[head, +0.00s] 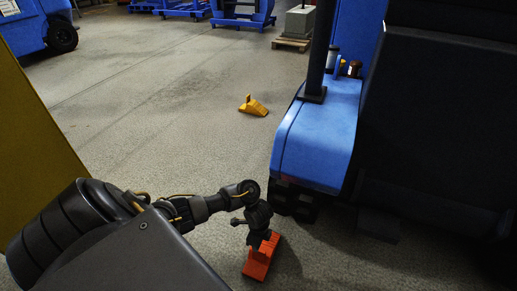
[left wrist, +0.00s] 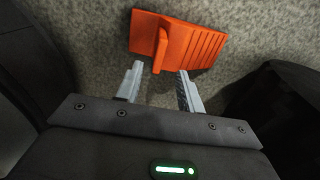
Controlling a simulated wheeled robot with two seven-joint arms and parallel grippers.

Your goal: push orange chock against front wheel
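The orange chock (head: 261,260) lies on the floor in the head view, below the front of the blue vehicle (head: 318,140). A dark front wheel (head: 293,201) shows partly under the vehicle's corner, mostly in shadow. The chock is apart from it in this view. My left gripper (head: 262,236) is over the chock, its fingers hard to make out there. In the left wrist view the left gripper (left wrist: 160,72) is open, with the orange chock (left wrist: 195,43) just ahead. The chock's upright rib lies between the fingertips, with gaps on both sides. My right gripper is not in view.
A yellow chock (head: 254,106) lies on open floor farther off. A pallet with a grey block (head: 298,24) and blue carts (head: 242,12) stand at the back. A yellow panel (head: 32,150) is at the left. A dark round shape (left wrist: 285,105) is right of the gripper.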

